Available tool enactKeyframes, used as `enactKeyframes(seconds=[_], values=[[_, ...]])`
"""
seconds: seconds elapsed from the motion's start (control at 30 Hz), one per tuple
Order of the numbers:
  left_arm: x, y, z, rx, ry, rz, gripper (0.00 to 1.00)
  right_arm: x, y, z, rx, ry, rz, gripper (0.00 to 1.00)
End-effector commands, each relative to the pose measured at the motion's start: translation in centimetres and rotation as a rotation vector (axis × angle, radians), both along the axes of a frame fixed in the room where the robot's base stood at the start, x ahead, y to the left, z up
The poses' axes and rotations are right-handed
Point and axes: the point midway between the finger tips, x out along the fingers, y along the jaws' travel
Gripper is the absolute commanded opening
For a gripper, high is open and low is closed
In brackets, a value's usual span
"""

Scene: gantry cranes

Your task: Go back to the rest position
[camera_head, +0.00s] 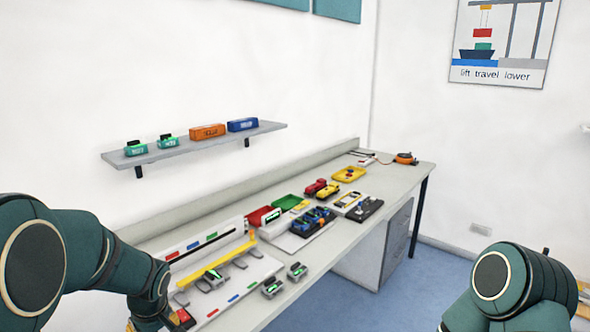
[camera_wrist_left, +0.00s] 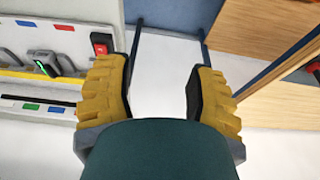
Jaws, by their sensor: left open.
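My left arm (camera_head: 100,255) comes in from the left in the head view and reaches down to the near left end of the workbench. In the left wrist view my left gripper (camera_wrist_left: 163,85) has its two yellow-backed fingers spread apart, with nothing between them. In the head view the fingers are mostly hidden at the bottom edge. My right arm (camera_head: 515,290) shows at the lower right, beyond the bench, and its gripper is out of view.
A white board with a yellow rail (camera_head: 215,255) lies close to my left wrist on the bench (camera_head: 345,220). A wall shelf (camera_head: 190,143) holds boxes. Blue floor (camera_head: 385,285) is clear.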

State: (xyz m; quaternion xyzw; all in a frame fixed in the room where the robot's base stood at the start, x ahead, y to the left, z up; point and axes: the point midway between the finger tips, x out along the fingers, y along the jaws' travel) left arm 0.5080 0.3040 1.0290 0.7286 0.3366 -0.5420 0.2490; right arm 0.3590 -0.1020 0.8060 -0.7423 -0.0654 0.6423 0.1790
Motion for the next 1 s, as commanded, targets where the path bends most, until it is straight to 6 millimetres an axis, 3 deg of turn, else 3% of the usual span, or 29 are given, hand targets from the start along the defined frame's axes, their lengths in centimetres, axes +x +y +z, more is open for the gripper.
enactKeyframes(seconds=[0.07,0.37,0.47,0.6,0.8,1.0], values=[[-0.2,-0.4,-0.9,-0.007,0.010,-0.021,0.55,-0.1,0.0,0.0,0.000,0.001,0.000,0.55],[-3.1,-6.5,-11.0,-0.125,0.067,-0.309,0.55,0.0,0.0,0.0,0.000,0.000,0.000,0.55],[-5.3,-9.3,-14.8,-0.189,0.076,-0.418,0.55,0.0,0.0,0.0,0.000,0.000,0.000,0.55],[-9.7,-14.1,-19.7,-0.297,0.064,-0.574,0.55,0.0,0.0,0.0,0.000,0.001,0.000,0.55],[-14.0,-18.9,-22.1,-0.389,0.005,-0.705,0.55,0.0,0.0,0.0,0.000,0.000,0.000,0.55],[-15.0,-20.1,-22.3,-0.408,-0.019,-0.739,0.55,0.0,0.0,0.0,0.000,0.000,0.000,0.55]])
